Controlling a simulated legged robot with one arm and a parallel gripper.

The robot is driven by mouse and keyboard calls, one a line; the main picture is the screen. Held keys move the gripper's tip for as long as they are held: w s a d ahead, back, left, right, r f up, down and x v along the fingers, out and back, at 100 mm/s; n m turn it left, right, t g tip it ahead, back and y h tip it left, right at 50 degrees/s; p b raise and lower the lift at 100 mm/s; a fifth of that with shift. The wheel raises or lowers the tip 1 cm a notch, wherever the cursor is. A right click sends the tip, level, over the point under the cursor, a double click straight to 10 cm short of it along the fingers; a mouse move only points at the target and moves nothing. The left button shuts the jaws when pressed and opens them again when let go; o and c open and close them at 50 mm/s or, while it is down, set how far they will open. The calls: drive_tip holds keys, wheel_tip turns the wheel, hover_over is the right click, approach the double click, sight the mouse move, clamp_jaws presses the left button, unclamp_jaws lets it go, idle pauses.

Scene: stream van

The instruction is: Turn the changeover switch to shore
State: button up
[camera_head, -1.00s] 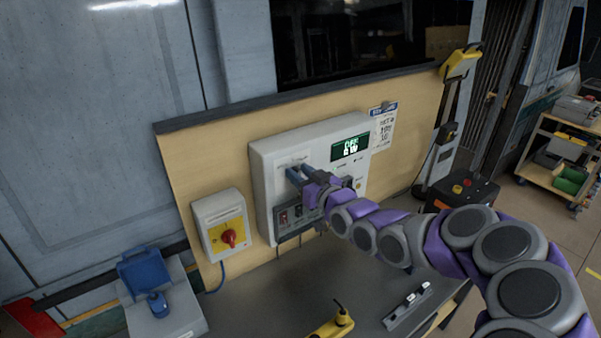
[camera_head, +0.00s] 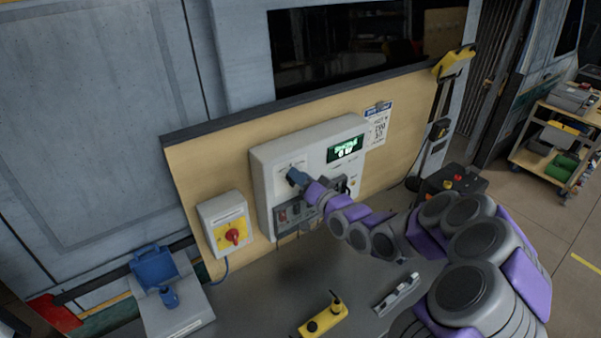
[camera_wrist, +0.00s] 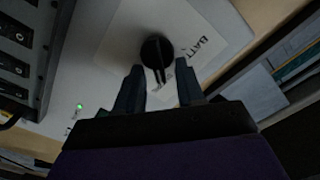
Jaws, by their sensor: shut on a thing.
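The changeover switch is a black rotary knob (camera_wrist: 155,50) on a pale label plate, seen in the wrist view with part of the word "BATT" beside it. The knob's handle points down between my gripper's fingers. My gripper (camera_head: 294,178) is shut on the knob and hides it in the head view; its dark fingertips also show in the wrist view (camera_wrist: 160,67). The switch belongs to a light grey panel (camera_head: 262,157) on the tan board. The panel's green display (camera_head: 345,149) shows a word over a second line, too blurred to read surely.
A blue connector (camera_head: 169,296) stands on a grey box at lower left. A yellow pendant (camera_head: 323,317) lies on the bench. A tool trolley (camera_head: 541,160) stands at right.

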drive_tip(key=shift+d+m, duration=0.1)
drive_tip(key=shift+m, duration=0.3)
drive_tip(key=o, duration=1)
drive_tip(key=shift+w+d, duration=0.1)
drive_tip(key=b+v, duration=1.3)
drive_tip(key=v, duration=0.4)
drive_tip(key=shift+d+f, duration=0.1)
drive_tip(key=shift+d, duration=0.05)
drive_tip(key=shift+s, duration=0.25)
